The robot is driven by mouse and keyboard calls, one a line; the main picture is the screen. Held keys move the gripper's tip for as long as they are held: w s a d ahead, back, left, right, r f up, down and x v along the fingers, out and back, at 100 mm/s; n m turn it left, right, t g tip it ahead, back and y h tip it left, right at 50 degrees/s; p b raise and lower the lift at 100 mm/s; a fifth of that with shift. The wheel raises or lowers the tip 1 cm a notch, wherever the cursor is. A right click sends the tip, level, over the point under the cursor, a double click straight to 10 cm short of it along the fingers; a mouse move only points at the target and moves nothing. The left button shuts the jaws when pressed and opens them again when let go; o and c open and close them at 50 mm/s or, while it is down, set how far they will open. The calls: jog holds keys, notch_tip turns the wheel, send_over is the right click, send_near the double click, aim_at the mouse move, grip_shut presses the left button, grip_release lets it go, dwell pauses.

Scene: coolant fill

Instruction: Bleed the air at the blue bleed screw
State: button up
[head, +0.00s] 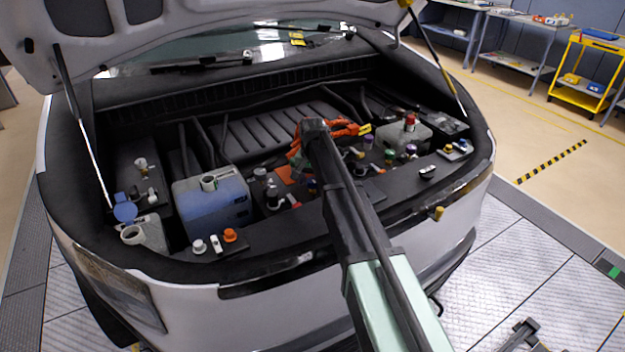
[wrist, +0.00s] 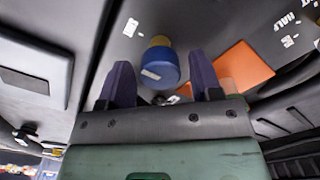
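The blue bleed screw (wrist: 160,68) shows in the wrist view as a round blue cap with a yellowish collar and a small white label. My gripper (wrist: 160,60) is open, with one dark finger on each side of the blue cap. A gap shows between the cap and each finger, so they look apart; the depth between them is hard to tell. In the head view my arm crosses the engine bay, and my gripper and the blue screw cannot be made out there.
An orange pad (wrist: 240,68) lies right of the fingers. In the head view, a blue-filled tank (head: 213,205) stands left of my arm, a reservoir with a red cap (head: 410,122) right of it, and orange cables (head: 340,128) behind. The raised hood (head: 200,30) hangs above.

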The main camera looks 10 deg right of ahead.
aim_at(313, 180)
jog(key=shift+o, duration=0.2)
notch_tip(313, 180, up, 11)
jog(key=p, duration=1)
jog(key=shift+p, duration=0.4)
jog(key=shift+f, duration=0.1)
jog(key=s+n, duration=0.5)
jog(key=s, duration=2.6)
jog(key=shift+n, duration=0.3)
